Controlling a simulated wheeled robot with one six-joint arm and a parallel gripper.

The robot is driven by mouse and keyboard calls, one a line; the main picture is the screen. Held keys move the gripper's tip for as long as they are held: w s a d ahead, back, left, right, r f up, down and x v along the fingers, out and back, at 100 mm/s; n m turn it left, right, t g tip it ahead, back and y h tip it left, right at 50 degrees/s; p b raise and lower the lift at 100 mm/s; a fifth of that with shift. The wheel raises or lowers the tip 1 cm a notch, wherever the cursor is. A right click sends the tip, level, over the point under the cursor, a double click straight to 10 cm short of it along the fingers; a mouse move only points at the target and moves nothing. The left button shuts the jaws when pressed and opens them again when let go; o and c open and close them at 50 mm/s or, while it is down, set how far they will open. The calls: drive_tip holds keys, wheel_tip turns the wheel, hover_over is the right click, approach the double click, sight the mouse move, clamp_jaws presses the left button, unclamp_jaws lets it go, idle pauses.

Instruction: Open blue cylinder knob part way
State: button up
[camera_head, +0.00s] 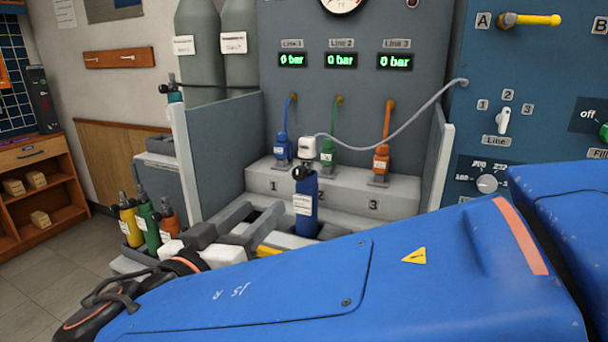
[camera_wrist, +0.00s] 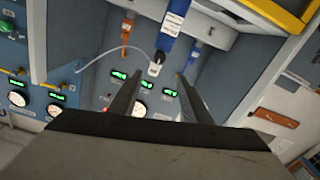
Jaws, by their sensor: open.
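The blue cylinder (camera_head: 305,212) stands upright in front of the stepped grey bench, with a white label on it. A small dark knob (camera_head: 299,173) sits at its top, just below a white regulator cap (camera_head: 308,147) joined to a grey hose. In the wrist view the blue cylinder (camera_wrist: 175,18) shows upside down beyond the fingers, with the white cap (camera_wrist: 154,69) between their tips in the picture. My gripper (camera_wrist: 159,77) is open and empty. In the head view my gripper (camera_head: 262,212) is low, left of the cylinder and apart from the knob.
Three line displays (camera_head: 341,61) read 0 bar. Smaller blue, green and orange fittings (camera_head: 381,160) stand on the step behind. A grey side wall (camera_head: 213,150) flanks the bay at left. Yellow, green and orange cylinders (camera_head: 148,224) stand outside it. The grey hose (camera_head: 420,110) runs right.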

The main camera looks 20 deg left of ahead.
sight(297, 175)
drive_tip(key=w, duration=0.5)
drive_tip(key=w+d, duration=0.1)
drive_tip(key=w, duration=1)
drive_tip(key=shift+d, duration=0.15)
drive_tip(key=c, duration=1)
